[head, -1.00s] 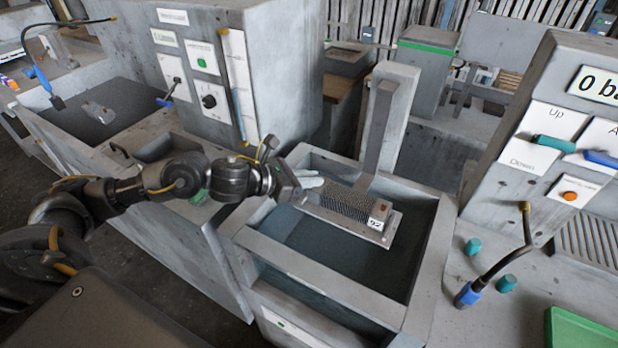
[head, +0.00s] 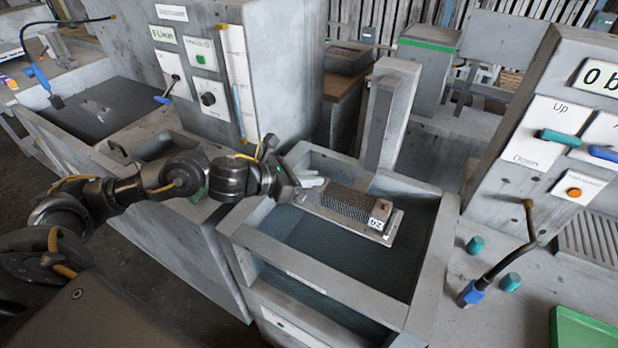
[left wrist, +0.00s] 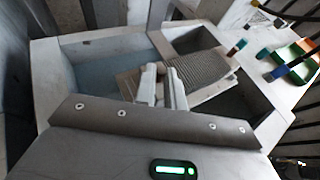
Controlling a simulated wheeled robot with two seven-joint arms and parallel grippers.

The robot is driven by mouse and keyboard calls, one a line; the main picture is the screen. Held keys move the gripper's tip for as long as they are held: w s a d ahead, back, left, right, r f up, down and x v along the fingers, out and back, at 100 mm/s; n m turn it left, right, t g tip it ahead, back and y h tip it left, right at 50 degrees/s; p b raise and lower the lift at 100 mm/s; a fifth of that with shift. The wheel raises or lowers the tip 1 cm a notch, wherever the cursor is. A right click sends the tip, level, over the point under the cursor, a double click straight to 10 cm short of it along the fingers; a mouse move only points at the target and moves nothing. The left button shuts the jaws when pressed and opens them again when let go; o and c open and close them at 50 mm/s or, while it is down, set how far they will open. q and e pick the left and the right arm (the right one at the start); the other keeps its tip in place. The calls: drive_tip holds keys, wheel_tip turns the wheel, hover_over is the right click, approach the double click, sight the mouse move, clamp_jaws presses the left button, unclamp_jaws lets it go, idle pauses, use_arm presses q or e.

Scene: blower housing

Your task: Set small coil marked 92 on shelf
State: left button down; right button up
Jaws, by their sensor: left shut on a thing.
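The small coil (head: 350,204) is a grey finned block with a white end label that reads 92. It lies on a light flat shelf plate (head: 392,232) inside the open basin. My left gripper (head: 312,183) reaches in from the left and is shut on the near left end of the coil. In the left wrist view, the pale fingers (left wrist: 161,88) meet the edge of the coil (left wrist: 203,67), and the plate shows under it. The exact grip contact is partly hidden. My right gripper is in neither view.
The basin rim (head: 330,304) surrounds the plate on all sides. A grey post (head: 389,115) stands behind it. A control cabinet (head: 275,60) rises at the left, and an Up/Down panel (head: 545,135) stands at the right.

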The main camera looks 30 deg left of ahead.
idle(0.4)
use_arm(q)
drive_tip(key=c, duration=1.5)
unclamp_jaws()
drive_tip(key=shift+o, duration=0.6)
drive_tip(key=shift+f, duration=0.15)
drive_tip(key=shift+s+a, duration=0.1)
drive_tip(key=b+v, duration=0.4)
drive_tip(key=v, duration=0.6)
drive_tip(key=shift+s+r, duration=0.25)
drive_tip(key=shift+r, duration=0.05)
drive_tip(key=shift+a, duration=0.1)
